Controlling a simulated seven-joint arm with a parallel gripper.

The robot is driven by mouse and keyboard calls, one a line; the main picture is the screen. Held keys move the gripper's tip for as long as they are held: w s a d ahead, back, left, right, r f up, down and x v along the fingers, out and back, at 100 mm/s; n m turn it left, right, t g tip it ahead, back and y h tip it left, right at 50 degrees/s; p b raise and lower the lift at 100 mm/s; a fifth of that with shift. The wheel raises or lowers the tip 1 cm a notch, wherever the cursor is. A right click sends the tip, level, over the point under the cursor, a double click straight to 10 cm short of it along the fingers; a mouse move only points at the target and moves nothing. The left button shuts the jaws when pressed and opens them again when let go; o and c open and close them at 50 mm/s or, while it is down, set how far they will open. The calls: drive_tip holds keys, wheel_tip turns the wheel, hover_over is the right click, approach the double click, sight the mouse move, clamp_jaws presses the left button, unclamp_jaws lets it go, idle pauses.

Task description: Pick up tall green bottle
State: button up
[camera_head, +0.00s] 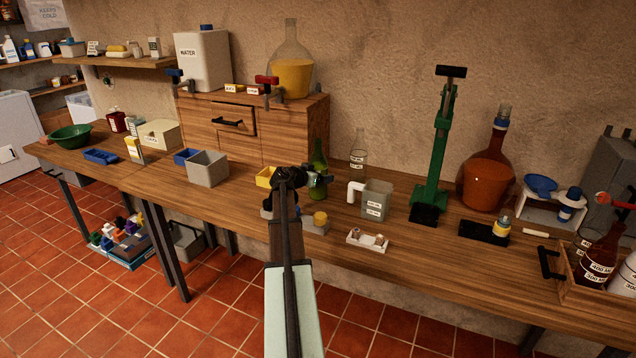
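A tall green bottle (318,158) is upright at the back of the wooden workbench, in front of the right end of the wooden drawer cabinet. My arm reaches up from the bottom middle of the view, and my gripper (321,181) is at the bottle's body, overlapping it in the picture. The bottle's neck shows above the gripper, and a bit of its green body shows below. The gripper's fingers are small and dark, so I cannot tell whether they touch the bottle or are open or shut. My wrist hides part of the bottle's left side.
A yellow bin (264,177) and a grey bin (208,168) stand left of my gripper. A clear bottle (358,153), a grey-green jug (376,200) and a grey block with a yellow top (317,227) are close on the right. A green press (436,150) stands farther right.

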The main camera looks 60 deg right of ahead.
sight(315, 149)
drive_tip(key=c, duration=1)
drive_tip(key=shift+c, duration=0.2)
drive_tip(key=shift+r, duration=0.1)
drive_tip(key=shift+r, duration=4.95)
